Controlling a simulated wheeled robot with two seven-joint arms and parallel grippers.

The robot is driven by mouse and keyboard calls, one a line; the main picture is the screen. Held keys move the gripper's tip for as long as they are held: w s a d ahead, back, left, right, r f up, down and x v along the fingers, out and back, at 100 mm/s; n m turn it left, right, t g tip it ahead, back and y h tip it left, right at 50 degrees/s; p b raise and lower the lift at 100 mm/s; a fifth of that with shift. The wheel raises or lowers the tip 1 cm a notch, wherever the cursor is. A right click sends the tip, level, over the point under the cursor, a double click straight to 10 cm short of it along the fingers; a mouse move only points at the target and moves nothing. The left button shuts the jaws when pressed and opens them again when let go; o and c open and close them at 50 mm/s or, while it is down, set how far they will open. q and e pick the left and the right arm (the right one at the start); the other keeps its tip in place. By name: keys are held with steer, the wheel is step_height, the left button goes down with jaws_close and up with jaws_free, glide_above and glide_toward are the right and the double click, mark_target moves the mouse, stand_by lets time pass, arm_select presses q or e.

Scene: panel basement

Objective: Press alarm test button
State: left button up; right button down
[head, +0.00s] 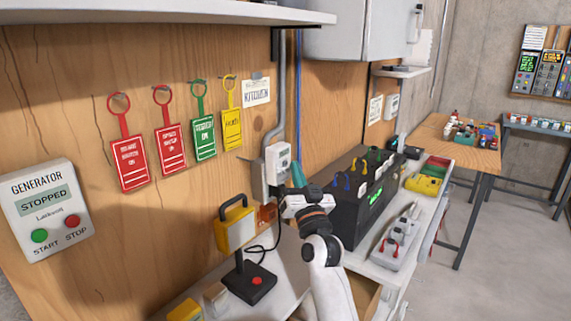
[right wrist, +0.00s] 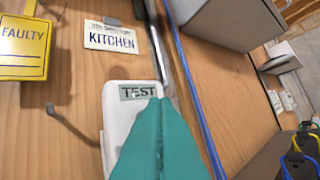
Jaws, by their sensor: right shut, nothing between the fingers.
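A small white wall box (head: 279,160) with a grey display hangs on the wooden panel, right of the hanging tags. In the right wrist view the white box (right wrist: 118,108) fills the middle, and its display (right wrist: 138,92) reads TEST. My right gripper (head: 297,174) has teal fingers, shut and empty, pointing at the wall just in front of the box's lower right. In the right wrist view the shut fingers (right wrist: 160,115) cover much of the box below the display. Any button there is hidden, and I cannot tell whether the fingertips touch the box.
A generator box (head: 47,209) reading STOPPED is at left. Red, green and yellow tags (head: 204,137) hang beside it. A dark power unit (head: 350,200) is close right of my gripper.

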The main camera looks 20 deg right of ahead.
steer(key=s+d, duration=0.1)
steer(key=s, duration=0.2)
steer(key=s+d+p, duration=0.1)
steer(key=shift+s+d, duration=0.15)
steer(key=shift+d, duration=0.15)
stand_by(0.7)
